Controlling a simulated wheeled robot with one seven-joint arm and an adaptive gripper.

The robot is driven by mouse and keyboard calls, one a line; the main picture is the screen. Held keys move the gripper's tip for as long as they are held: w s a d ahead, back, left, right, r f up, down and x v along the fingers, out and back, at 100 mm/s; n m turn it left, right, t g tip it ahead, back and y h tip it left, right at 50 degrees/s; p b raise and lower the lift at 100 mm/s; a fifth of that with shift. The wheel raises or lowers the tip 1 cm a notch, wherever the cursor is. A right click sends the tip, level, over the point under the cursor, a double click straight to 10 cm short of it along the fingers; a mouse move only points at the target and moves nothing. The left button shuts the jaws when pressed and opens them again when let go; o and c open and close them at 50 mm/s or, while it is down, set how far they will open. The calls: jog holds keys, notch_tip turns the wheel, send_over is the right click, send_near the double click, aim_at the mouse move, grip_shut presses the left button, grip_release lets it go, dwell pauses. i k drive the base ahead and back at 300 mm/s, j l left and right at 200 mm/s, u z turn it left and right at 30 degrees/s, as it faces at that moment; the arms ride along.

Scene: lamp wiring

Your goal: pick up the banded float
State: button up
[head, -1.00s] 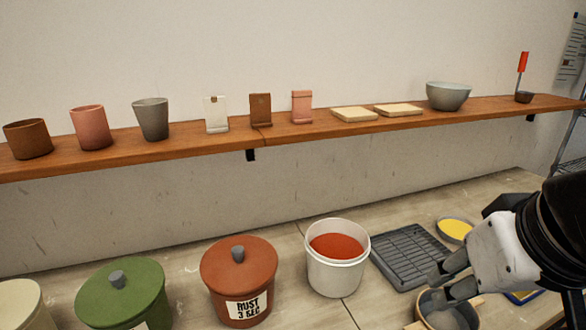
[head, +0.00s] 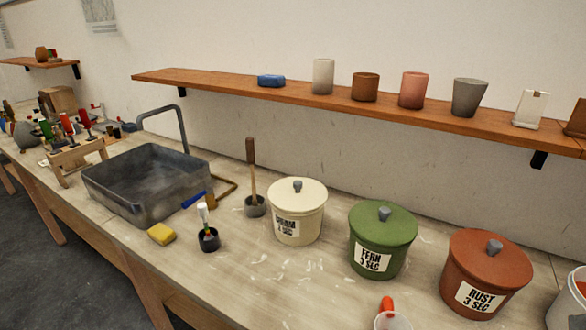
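I cannot make out a banded float for certain in the head view. A small orange-red upright piece (head: 387,303) shows at the bottom edge, by a white round rim (head: 393,321) that the frame cuts off. Whether it has bands cannot be told. Several red and green handled pieces (head: 68,123) stand in and around a wooden rack (head: 80,152) at the left, too small to tell apart. My gripper is outside the current view.
Lidded cream (head: 297,215), green (head: 382,245) and rust (head: 486,278) buckets line the bench. A grey sink (head: 147,180), yellow sponge (head: 161,234) and brush in a dark cup (head: 208,240) are left. A shelf (head: 230,85) with cups runs above. The bench front is mostly clear.

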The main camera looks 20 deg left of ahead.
aim_at(203, 208)
jog(key=u, duration=1.6)
jog(key=l+z, duration=0.1)
jog(key=z, duration=2.15)
jog(key=u, duration=2.25)
jog(key=i+j+z, duration=0.15)
jog(key=i+j, duration=0.15)
jog(key=i, duration=0.25)
jog(key=i+j+z, duration=0.15)
jog(key=i+j, duration=0.25)
jog(key=i, duration=0.1)
